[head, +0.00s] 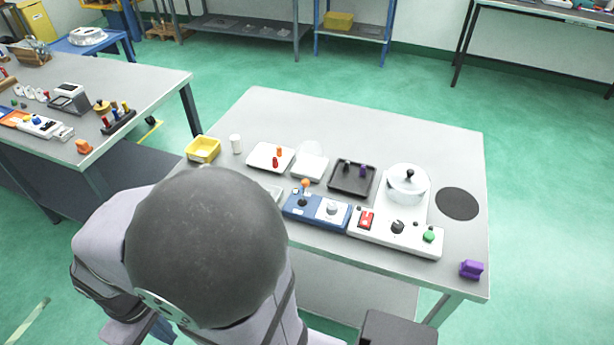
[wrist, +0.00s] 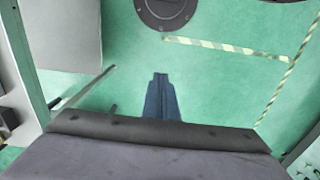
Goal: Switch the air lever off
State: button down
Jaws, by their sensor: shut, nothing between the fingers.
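A blue control box (head: 317,211) stands at the front middle of the table in the head view. A lever with an orange knob (head: 305,184) stands up on its left part, and a round dial (head: 332,208) sits on a white plate on its right part. I cannot read any label saying which control is the air lever. My gripper (wrist: 160,77) shows in the wrist view as dark fingers held together, empty, over the green floor. It is away from the box and touches nothing there. In the head view my arm hides most of it.
A white panel (head: 390,239) with a red switch, dark knob and green button adjoins the box. Behind are a white pot (head: 407,184), a black tray (head: 352,179) and a yellow bin (head: 203,149). A purple block (head: 471,269) lies at the right corner. The table's back is clear.

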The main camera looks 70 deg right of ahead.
jog(key=w+d+r+m+p, duration=0.1)
jog(key=w+d+r+m, duration=0.15)
jog(key=d, duration=0.65)
jog(key=w+d+r+m, duration=0.2)
jog(key=w+d+m, duration=0.2)
jog(key=d, duration=0.5)
jog(key=w+d+r+m+p, duration=0.1)
jog(key=w+d+r+m, duration=0.2)
jog(key=d, duration=0.5)
jog(key=s+d+m, duration=0.5)
jog(key=s+d, duration=0.5)
jog(key=d, duration=0.3)
jog(key=s+d+r+m+h, duration=0.1)
jog(key=s+d+m, duration=0.4)
jog(key=s+d, duration=0.5)
jog(key=d, duration=0.4)
jog(key=shift+s+d+r+g+p, duration=0.15)
jog(key=shift+d+r+g+p, duration=0.1)
jog(key=shift+g+p, duration=0.15)
jog(key=shift+m, duration=0.25)
notch_tip(320, 180, down, 9)
jog(key=a+p, duration=0.2)
jog(key=p, duration=0.3)
jog(key=shift+a+p, duration=0.3)
jog(key=shift+a, duration=0.1)
